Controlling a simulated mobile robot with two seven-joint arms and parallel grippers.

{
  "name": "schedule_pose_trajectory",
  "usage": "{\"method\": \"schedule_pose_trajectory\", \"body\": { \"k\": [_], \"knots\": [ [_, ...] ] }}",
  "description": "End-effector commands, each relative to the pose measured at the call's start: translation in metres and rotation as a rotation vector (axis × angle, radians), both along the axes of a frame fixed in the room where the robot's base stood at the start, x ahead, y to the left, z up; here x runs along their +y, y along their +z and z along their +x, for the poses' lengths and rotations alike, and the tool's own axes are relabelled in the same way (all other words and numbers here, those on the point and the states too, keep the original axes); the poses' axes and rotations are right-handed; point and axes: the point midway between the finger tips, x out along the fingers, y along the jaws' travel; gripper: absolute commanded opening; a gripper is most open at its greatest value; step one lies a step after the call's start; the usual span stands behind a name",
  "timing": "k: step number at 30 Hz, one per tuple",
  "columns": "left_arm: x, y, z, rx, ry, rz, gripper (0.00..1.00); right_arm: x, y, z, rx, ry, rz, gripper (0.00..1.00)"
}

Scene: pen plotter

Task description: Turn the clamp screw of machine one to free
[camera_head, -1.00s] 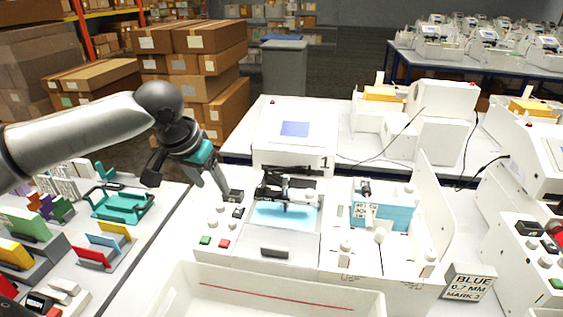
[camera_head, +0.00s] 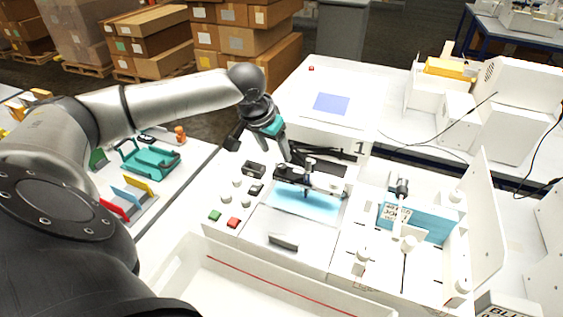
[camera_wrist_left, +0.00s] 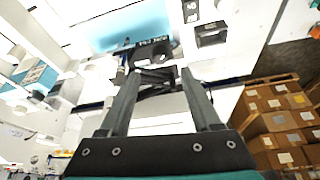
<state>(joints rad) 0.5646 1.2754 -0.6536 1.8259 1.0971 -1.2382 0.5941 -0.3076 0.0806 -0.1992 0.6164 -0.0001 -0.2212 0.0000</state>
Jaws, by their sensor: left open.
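Machine one (camera_head: 340,132) is the white plotter marked "1" in the head view. Its dark pen carriage (camera_head: 325,183) sits above a pale blue sheet (camera_head: 300,204). A small light knob (camera_head: 310,162) stands on the carriage; I cannot tell for sure that it is the clamp screw, nor how it is turned. My left gripper (camera_head: 287,158) points down at the carriage's back left end. In the left wrist view the gripper (camera_wrist_left: 161,73) is open, with its fingers apart and the dark carriage parts (camera_wrist_left: 155,52) beyond the tips. My right gripper is not in view.
A panel with a green button (camera_head: 215,216), a red button (camera_head: 234,223) and several knobs lies left of the sheet. A white tray (camera_head: 225,285) is in front.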

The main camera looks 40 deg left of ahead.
Motion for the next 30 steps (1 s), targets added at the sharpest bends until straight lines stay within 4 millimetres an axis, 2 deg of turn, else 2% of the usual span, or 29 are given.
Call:
{"method": "schedule_pose_trajectory", "body": {
  "k": [3,10,15,24,30],
  "knots": [
    [0.001,-0.025,0.01,0.002,0.002,-0.003,0.64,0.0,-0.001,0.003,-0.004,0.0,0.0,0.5],
    [0.003,-0.055,0.023,0.0,0.001,-0.001,0.64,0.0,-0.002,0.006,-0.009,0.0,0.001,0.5],
    [0.004,-0.064,0.026,0.0,0.0,0.001,0.64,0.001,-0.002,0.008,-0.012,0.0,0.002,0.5],
    [0.004,-0.065,0.027,-0.001,0.0,0.0,0.64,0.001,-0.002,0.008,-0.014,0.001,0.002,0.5],
    [0.004,-0.065,0.027,-0.001,0.0,0.0,0.42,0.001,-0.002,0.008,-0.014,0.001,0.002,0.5]
  ]
}}
